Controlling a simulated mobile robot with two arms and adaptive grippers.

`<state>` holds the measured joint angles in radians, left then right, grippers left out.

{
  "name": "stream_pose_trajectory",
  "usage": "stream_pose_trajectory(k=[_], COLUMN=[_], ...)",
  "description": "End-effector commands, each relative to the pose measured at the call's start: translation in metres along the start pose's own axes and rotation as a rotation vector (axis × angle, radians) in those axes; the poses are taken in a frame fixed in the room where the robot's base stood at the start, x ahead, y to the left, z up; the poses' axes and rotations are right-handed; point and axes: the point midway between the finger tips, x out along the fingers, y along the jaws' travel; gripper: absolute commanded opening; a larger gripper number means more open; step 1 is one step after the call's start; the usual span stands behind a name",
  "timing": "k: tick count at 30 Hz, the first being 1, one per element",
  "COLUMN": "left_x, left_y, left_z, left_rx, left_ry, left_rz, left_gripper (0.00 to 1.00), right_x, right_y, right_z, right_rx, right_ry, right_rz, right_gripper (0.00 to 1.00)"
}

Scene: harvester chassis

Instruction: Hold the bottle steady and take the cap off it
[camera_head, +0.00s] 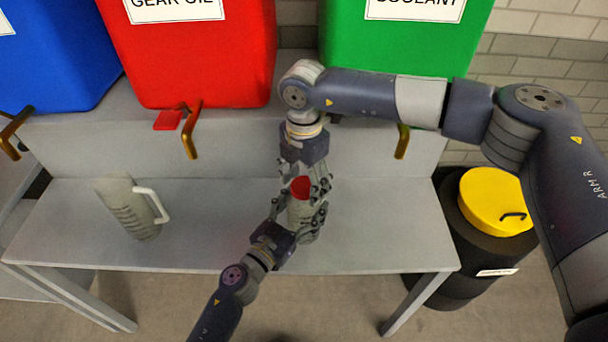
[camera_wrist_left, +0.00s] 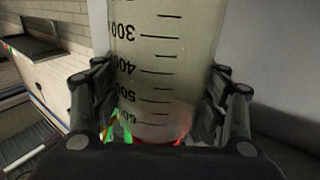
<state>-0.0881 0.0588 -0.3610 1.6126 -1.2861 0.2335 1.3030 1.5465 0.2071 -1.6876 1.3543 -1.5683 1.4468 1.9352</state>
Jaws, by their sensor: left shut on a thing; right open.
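The bottle (camera_head: 301,213) is pale and translucent with a red cap (camera_head: 300,187) at its upper end. My left gripper (camera_head: 298,215) is shut around the bottle's body from the front. In the left wrist view the bottle (camera_wrist_left: 163,65) stands between the fingers, with black graduation marks and a reddish patch at the lower end in the picture. My right gripper (camera_head: 305,181) comes down from above, open, with its fingers spread on both sides of the cap. Whether any finger touches the cap cannot be told. The cap appears seated on the bottle.
A grey bench (camera_head: 220,250) lies below. A clear measuring jug (camera_head: 128,208) stands at its left. Blue (camera_head: 60,55), red (camera_head: 195,60) and green (camera_head: 400,45) containers with taps stand on the raised shelf behind. A black drum with a yellow lid (camera_head: 490,200) is at right.

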Motion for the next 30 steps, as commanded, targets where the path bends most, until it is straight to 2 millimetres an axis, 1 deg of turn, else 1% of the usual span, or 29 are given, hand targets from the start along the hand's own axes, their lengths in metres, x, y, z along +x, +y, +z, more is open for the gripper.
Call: stream_pose_trajectory(k=[3,4,5,6,8,9,10,16,19,23,30], left_x=[-0.0001,-0.0001,-0.0001,-0.0001,-0.0001,-0.0001,-0.0001,-0.0001,-0.0001,-0.0001,-0.0001], left_y=[-0.0001,-0.0001,-0.0001,-0.0001,-0.0001,0.0,0.0,0.0,0.0,0.0001,0.0001], left_z=[0.0005,0.0005,0.0005,0.0005,0.0005,0.0005,0.0005,0.0005,0.0005,0.0005,0.0005], left_rx=[0.0,0.0,0.0,0.0,0.0,0.0,0.0,0.0,0.0,0.0,0.0], left_ry=[-0.001,-0.001,-0.001,-0.001,-0.001,-0.001,-0.001,-0.001,-0.001,-0.001,-0.001], left_rz=[0.0,0.0,0.0,0.0,0.0,0.0,0.0,0.0,0.0,0.0,0.0], left_gripper=[0.0,0.0,0.0,0.0,0.0,0.0,0.0,0.0,0.0,0.0,0.0], right_x=[0.0001,0.0,0.0,0.0,-0.0001,-0.0001,-0.0001,-0.0001,0.0,-0.0001,0.0], right_y=[0.0,0.0,0.0,-0.0001,-0.0001,-0.0001,-0.0001,-0.0002,-0.0002,-0.0001,0.0], right_z=[-0.0001,-0.0001,-0.0001,-0.0002,-0.0002,-0.0002,-0.0002,-0.0003,-0.0003,-0.0006,-0.0007], right_rx=[0.0,0.0,0.0,0.0,0.0,0.0,0.0,-0.011,-0.086,-0.3,-0.763], right_ry=[0.0,0.0,0.0,0.0,0.0,0.0,0.001,0.001,0.001,0.002,0.003], right_rz=[0.0,0.0,0.0,0.0,0.0,-0.001,-0.001,-0.001,-0.001,-0.001,-0.001], right_gripper=[0.62,0.6,0.53,0.44,0.31,0.22,0.16,0.15,0.15,0.15,0.15])
